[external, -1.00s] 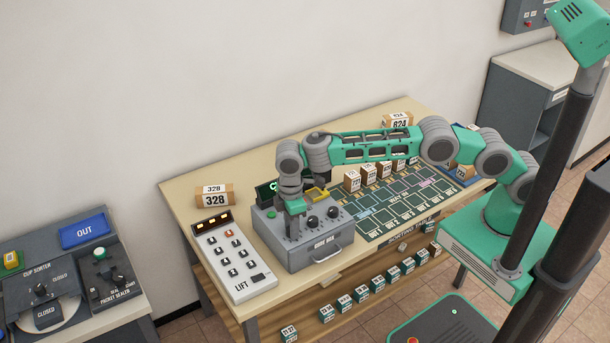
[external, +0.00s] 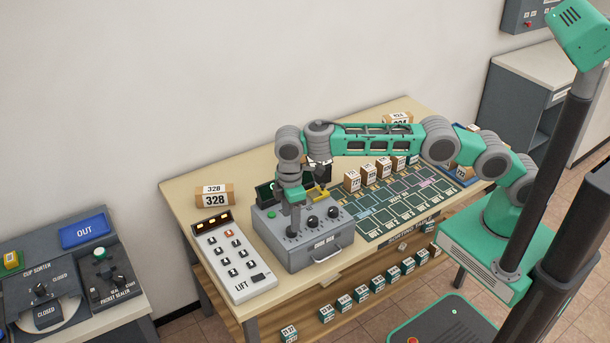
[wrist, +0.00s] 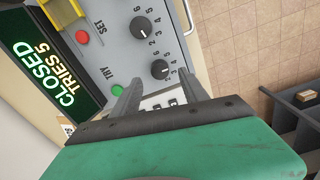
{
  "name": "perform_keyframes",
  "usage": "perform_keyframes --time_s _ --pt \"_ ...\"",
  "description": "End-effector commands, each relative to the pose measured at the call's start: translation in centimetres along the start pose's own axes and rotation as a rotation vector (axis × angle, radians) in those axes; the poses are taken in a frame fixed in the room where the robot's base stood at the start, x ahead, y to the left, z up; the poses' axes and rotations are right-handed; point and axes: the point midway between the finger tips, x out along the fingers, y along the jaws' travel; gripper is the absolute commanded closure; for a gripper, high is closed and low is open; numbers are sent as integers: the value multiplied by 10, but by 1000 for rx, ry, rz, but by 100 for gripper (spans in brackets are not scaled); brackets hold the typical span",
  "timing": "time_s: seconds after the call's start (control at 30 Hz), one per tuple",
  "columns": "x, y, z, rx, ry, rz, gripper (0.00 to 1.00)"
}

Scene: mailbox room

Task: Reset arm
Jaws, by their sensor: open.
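My arm reaches left across the table, with its wrist bent down over the grey dial box (external: 310,237). My gripper (external: 296,222) hangs above the left part of that box. In the wrist view my gripper (wrist: 160,90) is open, with both fingers apart and no object between them. The box's face (wrist: 138,60) shows two black numbered dials, a red button, a green button marked TRY and a yellow part. A display (wrist: 48,72) reads CLOSED, TRIES 5. Whether the fingertips touch the box cannot be told.
A white LIFT keypad (external: 235,262) lies left of the box, with a parcel marked 328 (external: 215,197) behind it. Several small boxes (external: 368,172) stand on the green sorting mat (external: 400,215) to the right.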

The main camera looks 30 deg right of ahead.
Motion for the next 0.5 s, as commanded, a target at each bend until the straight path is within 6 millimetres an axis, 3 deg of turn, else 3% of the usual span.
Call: perform_keyframes --time_s 0.2,0.5 --pt "-32 0 0 0 0 0 48" --pt "-36 0 0 0 -1 0 48"
